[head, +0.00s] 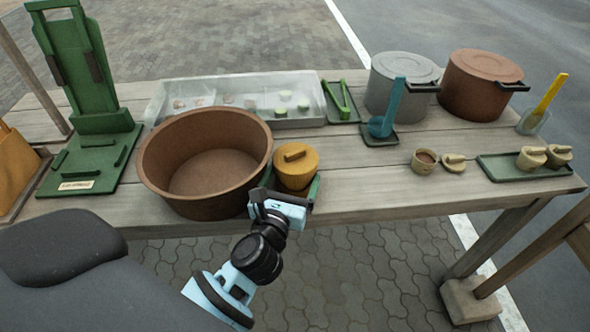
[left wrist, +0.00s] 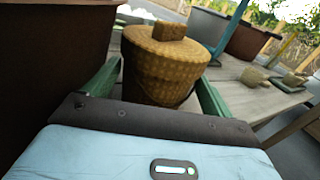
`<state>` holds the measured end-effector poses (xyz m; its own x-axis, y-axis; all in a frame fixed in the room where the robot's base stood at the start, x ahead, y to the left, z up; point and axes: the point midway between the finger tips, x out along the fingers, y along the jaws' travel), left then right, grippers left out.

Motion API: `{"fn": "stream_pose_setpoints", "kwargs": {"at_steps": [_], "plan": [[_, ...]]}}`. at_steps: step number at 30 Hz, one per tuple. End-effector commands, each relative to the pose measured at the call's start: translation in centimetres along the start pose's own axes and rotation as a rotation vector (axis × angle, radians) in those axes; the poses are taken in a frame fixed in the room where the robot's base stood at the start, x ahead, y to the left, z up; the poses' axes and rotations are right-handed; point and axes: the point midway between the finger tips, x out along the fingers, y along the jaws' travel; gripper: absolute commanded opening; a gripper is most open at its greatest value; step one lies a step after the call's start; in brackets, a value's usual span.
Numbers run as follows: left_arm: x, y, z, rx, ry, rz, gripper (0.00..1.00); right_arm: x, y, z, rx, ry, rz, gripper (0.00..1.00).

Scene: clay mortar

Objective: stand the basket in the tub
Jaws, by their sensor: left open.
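The basket (head: 296,165) is a small yellow-brown woven pot with a lid and block-shaped knob. It stands upright on the table, just right of the tub (head: 160,185), a wide, round brown vessel that looks empty. My left gripper (head: 290,190) is open at the table's front edge, its green fingers reaching to either side of the basket. In the left wrist view the basket (left wrist: 165,65) shows between the two spread fingers, with its lower part hidden by the gripper body. The tub's dark wall (left wrist: 45,60) fills the left side there. My right gripper is not in view.
Behind stand a clear tray (head: 290,118) with small pieces and a green tray with tongs (head: 340,105). A teal ladle (head: 385,115), a grey pot (head: 400,85) and a brown pot (head: 478,85) are to the right. A green stand (head: 85,75) is left of the tub.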

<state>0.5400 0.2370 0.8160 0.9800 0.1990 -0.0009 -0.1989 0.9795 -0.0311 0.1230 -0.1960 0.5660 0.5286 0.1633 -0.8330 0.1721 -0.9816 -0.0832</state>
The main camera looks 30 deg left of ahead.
Motion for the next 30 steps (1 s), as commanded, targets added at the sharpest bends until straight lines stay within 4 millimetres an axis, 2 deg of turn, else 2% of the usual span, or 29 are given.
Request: {"fn": "stream_pose_setpoints", "kwargs": {"at_steps": [1, 6, 12, 18, 30], "plan": [[-1.2, 0.0, -0.2, -0.002, 0.004, -0.001, 0.86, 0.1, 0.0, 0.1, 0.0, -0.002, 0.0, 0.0], [-4.4, 0.0, -0.2, 0.0, 0.004, 0.0, 0.86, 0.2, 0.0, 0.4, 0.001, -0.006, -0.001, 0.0], [-7.3, 0.0, -0.2, -0.001, 0.003, -0.001, 0.86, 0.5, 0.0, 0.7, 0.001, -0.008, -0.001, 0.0], [-8.5, 0.0, -0.1, -0.001, 0.001, -0.001, 0.86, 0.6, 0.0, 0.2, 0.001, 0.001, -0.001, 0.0], [-8.6, 0.0, 0.0, 0.0, 0.0, 0.0, 0.86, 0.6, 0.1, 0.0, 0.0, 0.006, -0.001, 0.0]]}}
